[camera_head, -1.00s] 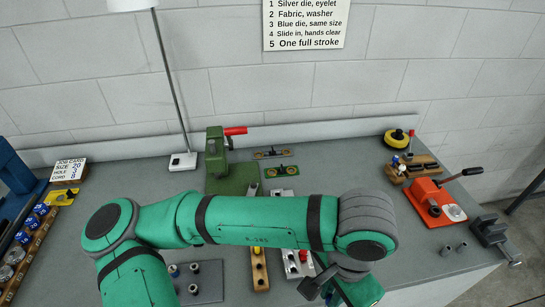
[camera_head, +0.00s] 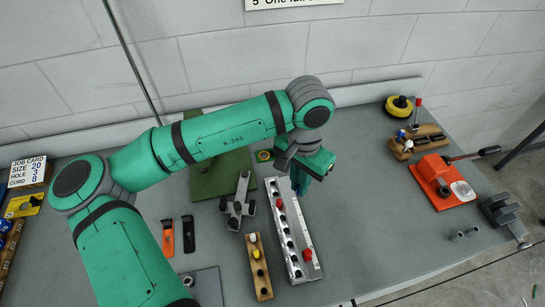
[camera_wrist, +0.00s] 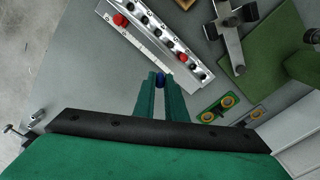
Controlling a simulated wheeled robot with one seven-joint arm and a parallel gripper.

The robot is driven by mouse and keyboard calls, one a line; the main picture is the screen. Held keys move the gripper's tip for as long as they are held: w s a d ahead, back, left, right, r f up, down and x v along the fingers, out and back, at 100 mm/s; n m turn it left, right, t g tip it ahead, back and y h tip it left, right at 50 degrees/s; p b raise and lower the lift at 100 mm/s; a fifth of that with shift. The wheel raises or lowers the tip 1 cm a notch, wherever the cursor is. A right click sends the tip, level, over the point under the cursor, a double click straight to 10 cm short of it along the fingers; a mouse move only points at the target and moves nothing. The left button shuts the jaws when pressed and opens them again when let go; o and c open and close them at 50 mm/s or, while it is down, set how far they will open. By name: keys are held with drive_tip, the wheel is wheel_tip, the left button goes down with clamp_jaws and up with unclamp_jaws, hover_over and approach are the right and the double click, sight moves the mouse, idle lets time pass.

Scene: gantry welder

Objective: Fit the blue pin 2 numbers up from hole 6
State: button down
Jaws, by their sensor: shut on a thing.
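A blue pin (camera_wrist: 160,80) is gripped between the fingertips of my gripper (camera_wrist: 160,86) in the wrist view. In the head view my gripper (camera_head: 320,168) is beside the far end of the silver hole rail (camera_head: 296,235), on its right, and the pin is hidden there. The rail, also in the wrist view (camera_wrist: 143,42), has a row of dark holes or pins and two red pins: one near the far end (camera_head: 279,203), one toward the near end (camera_head: 307,254). The hole numbers are too small to read. The blue pin is apart from the rail.
A grey clamp-like part (camera_head: 238,205) and green press base (camera_head: 225,170) stand farther left. An orange tool (camera_head: 445,180) is at right. The bench right of the rail is clear.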

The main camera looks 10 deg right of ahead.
drive_tip(key=w+a+f+n, duration=0.1)
drive_tip(key=w+a, duration=0.1)
drive_tip(key=w, duration=0.4)
drive_tip(key=w+a+f+n, duration=0.1)
drive_tip(key=w+a+f, duration=0.1)
drive_tip(key=w, duration=0.3)
drive_tip(key=shift+s+a+f, duration=0.1)
drive_tip(key=shift+a+f, duration=0.05)
drive_tip(key=shift+f, duration=2.5)
drive_tip(key=shift+f, duration=0.55)
drive_tip(key=shift+f, duration=0.15)
drive_tip(key=shift+s+f, duration=0.1)
drive_tip(key=shift+f, duration=0.3)
drive_tip(key=c, duration=1.7)
unclamp_jaws()
